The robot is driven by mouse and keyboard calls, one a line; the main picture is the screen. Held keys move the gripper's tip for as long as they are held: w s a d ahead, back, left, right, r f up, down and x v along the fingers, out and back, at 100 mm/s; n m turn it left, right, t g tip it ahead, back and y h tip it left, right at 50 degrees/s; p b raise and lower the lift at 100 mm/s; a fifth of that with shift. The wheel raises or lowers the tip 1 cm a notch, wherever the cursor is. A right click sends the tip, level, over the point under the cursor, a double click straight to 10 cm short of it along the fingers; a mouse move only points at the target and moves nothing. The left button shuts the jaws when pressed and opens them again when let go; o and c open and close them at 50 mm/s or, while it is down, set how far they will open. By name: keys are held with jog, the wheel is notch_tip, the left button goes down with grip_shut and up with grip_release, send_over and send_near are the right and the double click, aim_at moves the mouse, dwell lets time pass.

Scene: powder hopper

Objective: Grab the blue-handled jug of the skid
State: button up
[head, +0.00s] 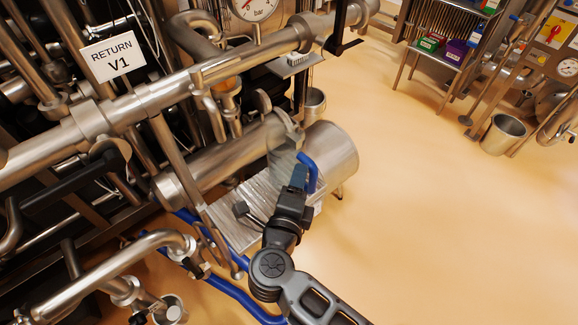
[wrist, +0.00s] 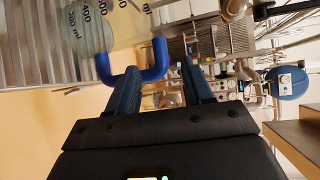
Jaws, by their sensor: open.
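The clear jug (head: 284,160) stands on a ribbed metal ledge (head: 232,208), in front of steel pipework. Its blue handle (head: 310,175) sticks out to the right. In the wrist view the jug (wrist: 92,30) shows black volume marks and lies sideways in the picture, with its handle (wrist: 158,58) reaching across in front of the fingers. My gripper (head: 299,180) is open and close to the handle; it also shows in the wrist view (wrist: 160,72). The outer bar of the handle appears between the two fingertips. I cannot tell whether they touch it.
A large steel cylinder (head: 332,150) sits right beside the jug. A thick horizontal pipe (head: 150,105) with a RETURN V1 sign (head: 113,58) runs at the left. Blue hoses (head: 235,292) lie low. The floor (head: 450,220) at the right is clear up to a steel bucket (head: 503,134).

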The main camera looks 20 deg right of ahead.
aim_at(294, 166)
jog(key=x, duration=0.6)
jog(key=shift+d+p, duration=0.2)
jog(key=shift+p, duration=0.25)
jog(key=shift+s+f, duration=0.1)
grip_shut()
